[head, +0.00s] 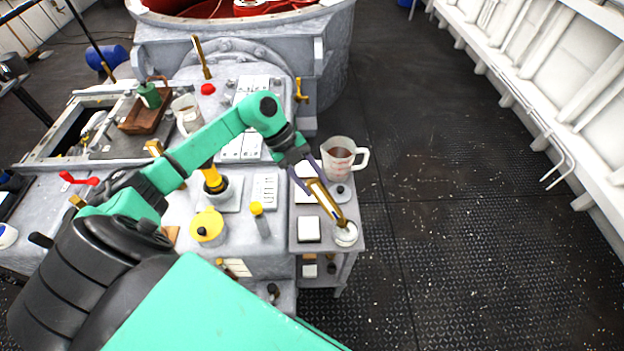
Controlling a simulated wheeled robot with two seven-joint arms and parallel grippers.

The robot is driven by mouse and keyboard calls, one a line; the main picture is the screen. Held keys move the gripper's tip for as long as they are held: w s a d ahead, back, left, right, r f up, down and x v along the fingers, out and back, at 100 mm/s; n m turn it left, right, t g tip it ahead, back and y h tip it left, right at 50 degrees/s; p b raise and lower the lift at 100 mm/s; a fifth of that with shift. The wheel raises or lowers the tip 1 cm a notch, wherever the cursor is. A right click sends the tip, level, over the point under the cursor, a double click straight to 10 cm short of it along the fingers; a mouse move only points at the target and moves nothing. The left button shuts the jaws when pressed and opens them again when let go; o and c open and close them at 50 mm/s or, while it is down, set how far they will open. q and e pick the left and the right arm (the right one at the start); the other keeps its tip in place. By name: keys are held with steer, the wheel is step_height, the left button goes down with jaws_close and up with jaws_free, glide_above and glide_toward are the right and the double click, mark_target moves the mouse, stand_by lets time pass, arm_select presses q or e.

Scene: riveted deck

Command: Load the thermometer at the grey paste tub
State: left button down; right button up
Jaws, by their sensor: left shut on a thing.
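My left gripper (308,179) is over the small side table and is shut on the thermometer (325,199). The thermometer is a long orange-yellow piece with a dark lower part, held tilted down to the right. Its lower end meets the grey paste tub (346,236) in the picture, a small round pale tub at the table's front right corner. I cannot tell whether the tip is in the paste or just above it. The fingers partly hide the thermometer's upper end. My right gripper is not in view.
A measuring jug (338,158) with brown content stands on the side table behind the gripper. A white square block (308,229) lies left of the tub. A yellow-lidded pot (208,227) and a yellow-capped bottle (260,220) stand on the bench. The deck at right is clear.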

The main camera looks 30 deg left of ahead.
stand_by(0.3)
arm_select(q)
step_height(320, 180, up, 7)
steer(key=p, duration=0.6)
steer(key=shift+f, duration=0.1)
step_height(320, 180, down, 8)
steer(key=b, duration=0.6)
steer(key=shift+r+b, duration=0.25)
steer(key=shift+b, duration=0.05)
steer(key=shift+r, duration=0.35)
steer(key=shift+p, duration=0.3)
